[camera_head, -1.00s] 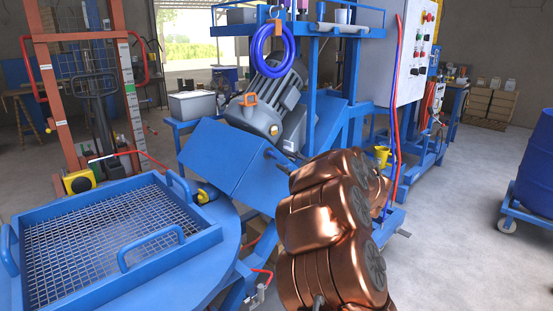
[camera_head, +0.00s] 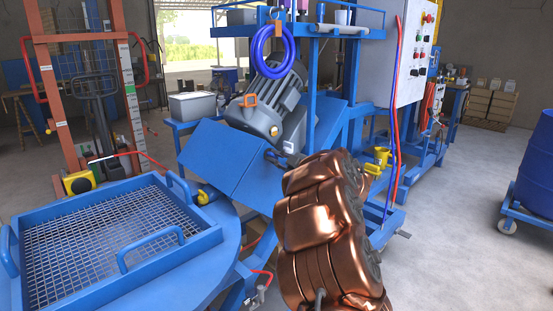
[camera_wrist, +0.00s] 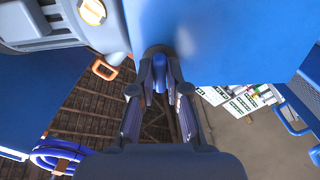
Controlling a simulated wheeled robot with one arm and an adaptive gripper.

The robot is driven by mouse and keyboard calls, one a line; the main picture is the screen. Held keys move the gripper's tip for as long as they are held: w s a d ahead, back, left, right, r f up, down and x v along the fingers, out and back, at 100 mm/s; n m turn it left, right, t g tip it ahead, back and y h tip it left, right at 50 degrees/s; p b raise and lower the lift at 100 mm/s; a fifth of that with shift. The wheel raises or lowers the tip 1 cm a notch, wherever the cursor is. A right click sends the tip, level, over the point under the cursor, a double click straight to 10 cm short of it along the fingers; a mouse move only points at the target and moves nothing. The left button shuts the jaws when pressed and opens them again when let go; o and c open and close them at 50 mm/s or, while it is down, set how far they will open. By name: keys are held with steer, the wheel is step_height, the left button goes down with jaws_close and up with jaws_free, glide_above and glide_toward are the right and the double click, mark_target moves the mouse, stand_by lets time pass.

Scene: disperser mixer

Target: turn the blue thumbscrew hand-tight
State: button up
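The blue thumbscrew (camera_wrist: 160,68) shows in the wrist view as a small upright blue piece in front of a large blue panel (camera_wrist: 225,40). My gripper (camera_wrist: 161,80) has its dark fingers on either side of it. The fingertips are very near its sides, and I cannot tell whether they touch or grip it.
A grey motor (camera_head: 270,100) sits above the housing, with a blue hose coil (camera_head: 255,48) hanging over it. A blue tray with a mesh (camera_head: 105,235) fills the lower left. A control cabinet (camera_head: 385,55) stands behind. Open floor (camera_head: 460,230) lies to the right.

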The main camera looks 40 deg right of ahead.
jaws_close()
steer(key=shift+r+m+p, duration=0.15)
steer(key=shift+m+p, duration=0.25)
steer(key=shift+p, duration=0.5)
steer(key=m+p, duration=1.2)
steer(key=p, duration=0.8)
steer(key=shift+r+m, duration=0.15)
steer(key=shift+m, duration=0.25)
steer(key=shift+f+m+p, duration=0.15)
steer(key=shift+m+p, duration=0.85)
steer(key=shift+f+m+p, duration=0.1)
steer(key=shift+m+p, duration=0.85)
steer(key=shift+m, duration=0.05)
